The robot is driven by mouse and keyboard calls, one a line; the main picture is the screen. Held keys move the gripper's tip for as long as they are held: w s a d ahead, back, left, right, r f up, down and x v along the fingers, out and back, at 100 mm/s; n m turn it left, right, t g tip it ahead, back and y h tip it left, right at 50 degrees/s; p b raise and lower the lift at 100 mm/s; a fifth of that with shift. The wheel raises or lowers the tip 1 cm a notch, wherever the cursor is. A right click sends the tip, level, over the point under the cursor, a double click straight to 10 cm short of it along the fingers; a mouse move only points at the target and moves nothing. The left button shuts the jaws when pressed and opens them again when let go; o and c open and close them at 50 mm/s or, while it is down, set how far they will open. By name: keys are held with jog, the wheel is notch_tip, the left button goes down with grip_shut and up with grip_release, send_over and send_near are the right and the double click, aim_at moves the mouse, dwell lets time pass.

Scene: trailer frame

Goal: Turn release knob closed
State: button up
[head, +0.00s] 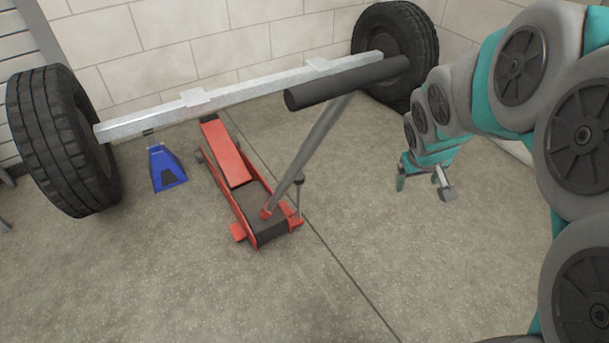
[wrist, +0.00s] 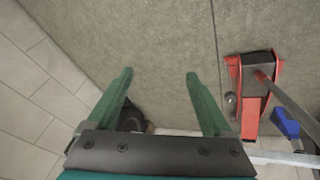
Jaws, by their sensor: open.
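The red floor jack (head: 238,185) stands on the floor in the head view, with its grey handle rising from its rear toward the upper right. A thin upright rod with a small dark knob (head: 299,181) stands at its right rear corner; this looks like the release knob.
A metal axle (head: 240,92) with a tyre (head: 62,140) at the left and another (head: 395,45) at the right spans behind the jack. A blue stand (head: 166,170) is under it. The thick handle grip (head: 345,82) overhangs the floor. The front floor is clear.

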jog(key=w+f+n+t+y+b, duration=0.1)
jog(key=w+f+n+t+b, duration=0.2)
jog(key=w, duration=1.4)
jog(key=w+a+f+n+t+y, duration=0.2)
jog(key=w+a+f+y, duration=0.15)
jog(key=w, duration=0.25)
jog(key=w+a+f+n+t+y, duration=0.1)
jog(key=w+a+f+t+y, duration=0.1)
jog(key=w+a+f, duration=0.4)
jog(key=n+g+y+b, duration=0.4)
jog(key=n+g+y, duration=0.15)
jog(key=y, duration=0.75)
send_near(304, 179)
jog(key=x, duration=0.4)
jog(key=shift+a+r+n+t+h, duration=0.1)
jog(key=shift+a+n+t+h, duration=0.2)
jog(key=shift+a, duration=0.2)
jog(key=shift+b+x, duration=0.6)
jog(key=shift+x, duration=3)
jog(key=shift+w, duration=0.1)
jog(key=shift+c, duration=0.2)
grip_shut()
jog(key=shift+t, duration=0.25)
